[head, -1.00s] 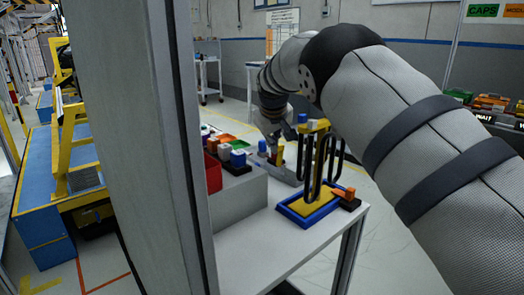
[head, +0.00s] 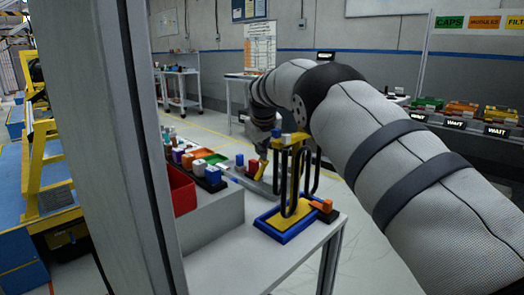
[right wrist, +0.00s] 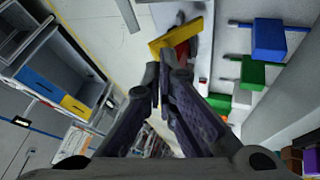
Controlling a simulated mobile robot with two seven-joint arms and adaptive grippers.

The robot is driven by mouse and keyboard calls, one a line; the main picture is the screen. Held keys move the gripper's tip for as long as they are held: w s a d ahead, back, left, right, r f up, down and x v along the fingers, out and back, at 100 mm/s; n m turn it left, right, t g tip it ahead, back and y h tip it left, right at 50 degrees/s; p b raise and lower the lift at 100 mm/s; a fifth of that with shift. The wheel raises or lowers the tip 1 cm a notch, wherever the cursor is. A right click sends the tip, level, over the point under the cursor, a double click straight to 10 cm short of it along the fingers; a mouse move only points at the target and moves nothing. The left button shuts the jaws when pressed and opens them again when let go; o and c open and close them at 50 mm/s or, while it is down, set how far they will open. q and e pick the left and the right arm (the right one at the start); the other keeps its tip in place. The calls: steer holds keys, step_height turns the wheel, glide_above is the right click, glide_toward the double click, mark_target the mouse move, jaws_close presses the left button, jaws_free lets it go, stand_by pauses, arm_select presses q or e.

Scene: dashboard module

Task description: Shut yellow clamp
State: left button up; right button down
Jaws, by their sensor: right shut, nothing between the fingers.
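The yellow clamp (head: 262,169) shows in the head view as a tilted yellow lever on the narrow grey fixture behind the yellow stand. In the right wrist view its yellow bar (right wrist: 180,36) lies slanted just beyond the fingertips, with a red part beside it. My right gripper (right wrist: 163,76) is shut and empty, its tips close to the near end of the yellow bar. I cannot tell whether they touch it. In the head view the right gripper (head: 272,147) is small and partly hidden behind the stand. My left gripper is not in view.
A yellow stand with black loops (head: 292,180) on a blue base stands at the table's front right. A red bin (head: 181,190) and several coloured blocks are to the left. Blue (right wrist: 269,40) and green (right wrist: 252,73) blocks line the wrist view's right. A grey post (head: 100,120) blocks the left.

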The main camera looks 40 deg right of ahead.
steer(key=shift+r, duration=0.15)
stand_by(0.4)
steer(key=shift+r, duration=0.65)
steer(key=v, duration=1.2)
